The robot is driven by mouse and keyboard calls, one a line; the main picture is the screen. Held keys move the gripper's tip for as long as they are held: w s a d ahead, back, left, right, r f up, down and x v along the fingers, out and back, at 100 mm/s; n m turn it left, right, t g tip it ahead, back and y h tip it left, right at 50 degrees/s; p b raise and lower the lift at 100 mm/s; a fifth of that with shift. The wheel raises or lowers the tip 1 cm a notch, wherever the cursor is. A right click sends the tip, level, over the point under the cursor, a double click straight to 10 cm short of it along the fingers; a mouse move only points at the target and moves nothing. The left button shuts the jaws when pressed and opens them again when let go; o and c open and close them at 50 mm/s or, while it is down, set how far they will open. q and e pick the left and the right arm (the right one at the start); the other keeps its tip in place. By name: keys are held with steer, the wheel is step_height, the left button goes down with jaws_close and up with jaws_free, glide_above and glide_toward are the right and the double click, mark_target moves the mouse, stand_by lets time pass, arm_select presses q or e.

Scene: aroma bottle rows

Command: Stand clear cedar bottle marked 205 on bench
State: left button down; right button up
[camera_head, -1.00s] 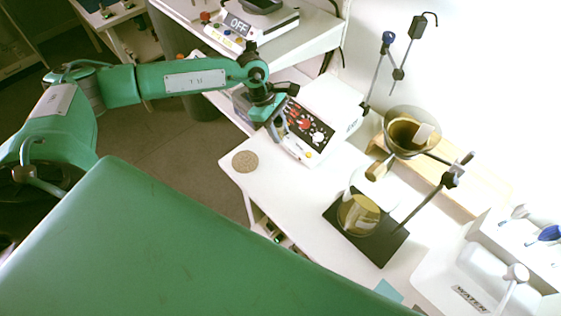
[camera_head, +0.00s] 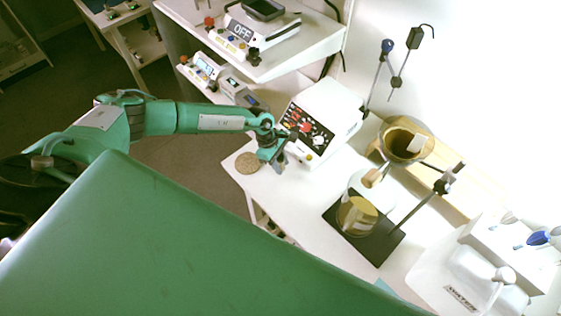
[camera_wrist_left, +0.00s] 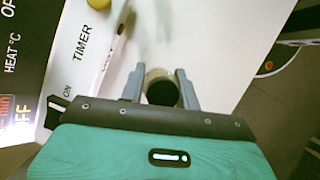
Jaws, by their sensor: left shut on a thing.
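My left gripper (camera_head: 277,163) is over the white bench (camera_head: 300,195), just right of a round cork disc (camera_head: 247,163) and in front of the white control box. In the left wrist view, my left gripper (camera_wrist_left: 161,90) is shut on a small bottle (camera_wrist_left: 162,92) with a dark round top and a pale beige rim behind it. The bottle's marking and contents cannot be read, and its lower part is hidden. I cannot tell whether its base touches the bench. My right gripper is not in view.
The white control box (camera_head: 322,110) with red knobs stands close behind the gripper. A ring stand with a flask (camera_head: 356,215) on a black base is to the right. A white WATER tub (camera_head: 455,280) is at lower right. Bare bench lies between the gripper and the black base.

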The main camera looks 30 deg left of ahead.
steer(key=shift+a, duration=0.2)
arm_select(q)
steer(key=shift+f, duration=0.15)
steer(key=c, duration=1)
jaws_free()
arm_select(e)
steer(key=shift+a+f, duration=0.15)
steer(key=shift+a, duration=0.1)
arm_select(q)
steer(key=shift+a+r, duration=0.1)
steer(key=shift+r, duration=0.2)
steer(key=b+v, duration=0.3)
steer(key=v, duration=0.8)
steer(key=shift+a+r+b, duration=0.1)
steer(key=shift+r+b, duration=0.3)
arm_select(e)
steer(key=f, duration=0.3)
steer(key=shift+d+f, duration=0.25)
